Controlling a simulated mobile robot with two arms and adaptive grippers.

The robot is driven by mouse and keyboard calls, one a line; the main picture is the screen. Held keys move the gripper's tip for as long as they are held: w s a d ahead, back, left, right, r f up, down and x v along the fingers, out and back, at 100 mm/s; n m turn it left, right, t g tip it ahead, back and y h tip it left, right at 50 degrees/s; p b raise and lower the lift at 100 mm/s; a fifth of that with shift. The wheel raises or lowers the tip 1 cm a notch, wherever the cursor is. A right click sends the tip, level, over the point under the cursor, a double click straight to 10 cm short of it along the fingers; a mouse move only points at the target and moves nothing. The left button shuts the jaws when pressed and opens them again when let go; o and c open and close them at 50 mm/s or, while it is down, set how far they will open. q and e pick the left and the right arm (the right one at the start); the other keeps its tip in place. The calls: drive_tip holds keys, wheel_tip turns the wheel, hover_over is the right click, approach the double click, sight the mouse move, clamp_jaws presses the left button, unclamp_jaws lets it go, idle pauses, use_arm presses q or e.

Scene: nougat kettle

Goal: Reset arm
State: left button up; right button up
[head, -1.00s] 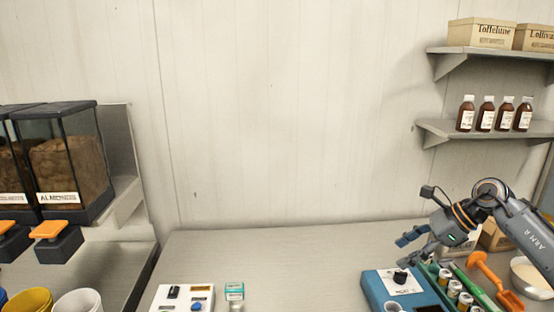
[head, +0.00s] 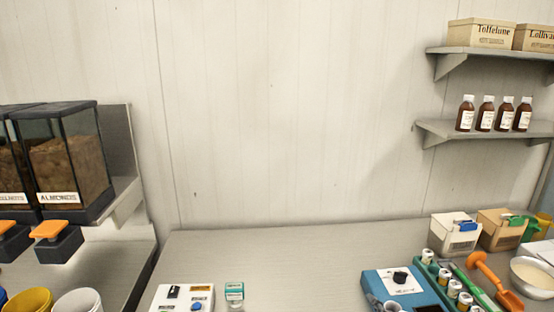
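Neither of my grippers shows in the head view now, and no part of my arms is in the picture. Whether they are open or shut is hidden. The worktop (head: 290,255) stands in front of me against a pale panelled wall. On its right is a blue device (head: 425,293) with a black knob and a white label. A white control box (head: 184,298) with a blue button stands at the front left of the worktop, with a small teal-topped item (head: 234,291) beside it.
Right of the blue device are a green rack of small jars (head: 453,286), an orange scoop (head: 490,272), a bowl (head: 533,274) and two boxes (head: 455,235) (head: 499,231). Dispensers (head: 68,165) stand left. Shelves (head: 487,131) hold brown bottles. The worktop's middle is clear.

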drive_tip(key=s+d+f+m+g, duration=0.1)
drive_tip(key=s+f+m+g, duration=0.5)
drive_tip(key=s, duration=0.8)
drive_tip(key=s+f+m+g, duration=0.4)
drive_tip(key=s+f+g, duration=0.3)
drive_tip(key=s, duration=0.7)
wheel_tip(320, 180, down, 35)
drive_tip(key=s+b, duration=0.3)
drive_tip(key=b, duration=0.3)
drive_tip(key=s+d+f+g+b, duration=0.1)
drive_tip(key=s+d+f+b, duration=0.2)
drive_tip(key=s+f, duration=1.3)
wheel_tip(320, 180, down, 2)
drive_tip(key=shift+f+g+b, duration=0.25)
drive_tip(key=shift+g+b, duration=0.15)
drive_tip(key=shift+b, duration=0.1)
